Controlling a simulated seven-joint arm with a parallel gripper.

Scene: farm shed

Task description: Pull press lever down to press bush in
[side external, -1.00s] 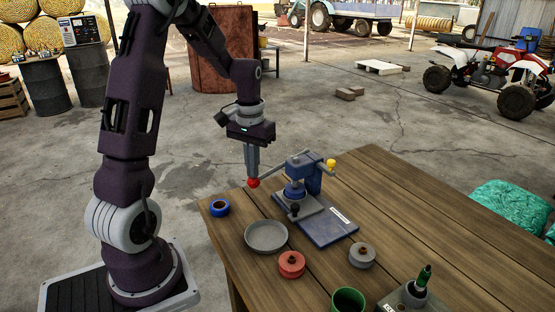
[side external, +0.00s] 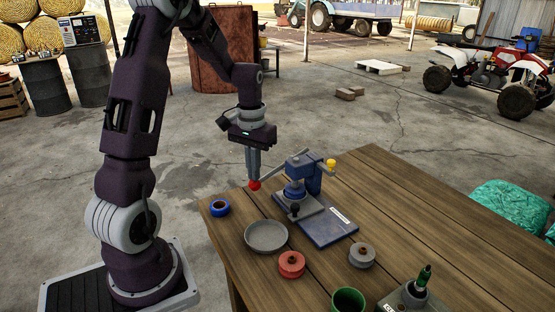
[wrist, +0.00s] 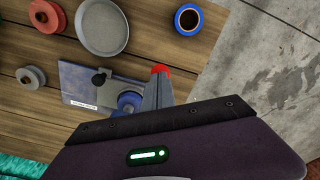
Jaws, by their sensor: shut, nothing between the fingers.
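The blue press (side external: 302,172) stands on its blue base plate (side external: 333,232) near the table's far edge. Its grey lever (side external: 273,173) slopes down leftward to a red knob (side external: 254,185). My gripper (side external: 253,174) is shut, pointing down, with its fingertips at the top of the knob; whether they touch it I cannot tell. In the wrist view the red knob (wrist: 161,69) shows just beyond the fingertips. The press head (wrist: 129,102) is partly hidden by my gripper there. The bush under the press ram cannot be made out.
A grey dish (side external: 266,236), a blue ring (side external: 220,208), a red spool (side external: 291,264) and a grey spool (side external: 362,255) lie on the wooden table (side external: 400,205). A green cup (side external: 348,300) stands at the front.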

